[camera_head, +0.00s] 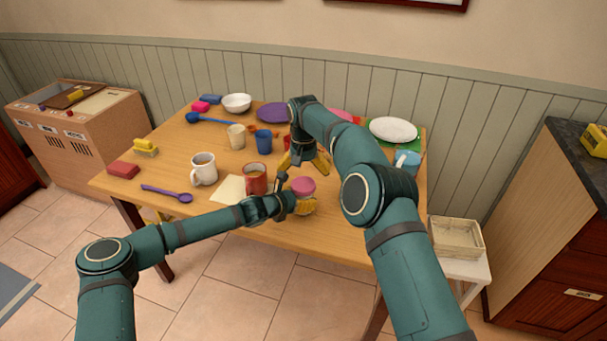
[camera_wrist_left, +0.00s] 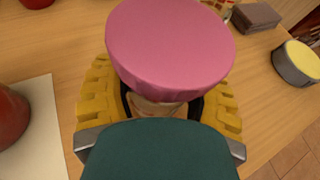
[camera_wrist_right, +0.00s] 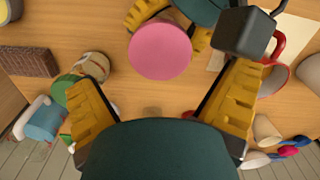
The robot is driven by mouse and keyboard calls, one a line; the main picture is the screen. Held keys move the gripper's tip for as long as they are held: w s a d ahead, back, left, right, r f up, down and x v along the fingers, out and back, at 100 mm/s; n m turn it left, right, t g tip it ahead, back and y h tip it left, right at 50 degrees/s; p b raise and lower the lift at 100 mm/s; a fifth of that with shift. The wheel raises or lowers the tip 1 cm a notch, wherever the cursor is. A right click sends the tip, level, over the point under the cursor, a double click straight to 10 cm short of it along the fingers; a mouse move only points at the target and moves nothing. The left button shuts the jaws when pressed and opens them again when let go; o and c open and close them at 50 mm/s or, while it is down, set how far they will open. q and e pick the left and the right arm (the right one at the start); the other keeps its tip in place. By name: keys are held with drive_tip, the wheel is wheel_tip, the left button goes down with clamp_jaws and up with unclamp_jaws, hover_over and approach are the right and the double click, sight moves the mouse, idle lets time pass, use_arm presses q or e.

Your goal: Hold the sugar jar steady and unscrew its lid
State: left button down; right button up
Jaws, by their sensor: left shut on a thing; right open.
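The sugar jar stands near the front of the wooden table, its round pink lid (camera_head: 303,185) on top. In the left wrist view the lid (camera_wrist_left: 170,45) hides most of the jar body (camera_wrist_left: 155,106). My left gripper (camera_head: 303,206) is shut on the jar body, its yellow fingers on either side below the lid. My right gripper (camera_head: 306,162) is open and empty, fingers pointing down, just behind the jar. In the right wrist view the lid (camera_wrist_right: 160,51) lies ahead of the spread fingers, apart from both.
A red mug (camera_head: 256,181) and a pale sheet (camera_head: 230,190) lie left of the jar, close to my left gripper. A white mug (camera_head: 204,172) and a purple spoon (camera_head: 168,194) are farther left. A blue cup (camera_head: 264,141) stands behind. A teal mug (camera_head: 407,161) stands at right.

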sight(303, 184)
wheel_tip(303, 184, up, 2)
drive_tip(key=m, duration=0.4)
drive_tip(key=shift+m, duration=0.3)
drive_tip(key=r+m, duration=0.1)
drive_tip(key=m, duration=0.1)
drive_tip(key=shift+m, duration=0.3)
drive_tip(key=shift+f, duration=3.9)
drive_tip(key=c, duration=1.3)
drive_tip(key=n, duration=0.6)
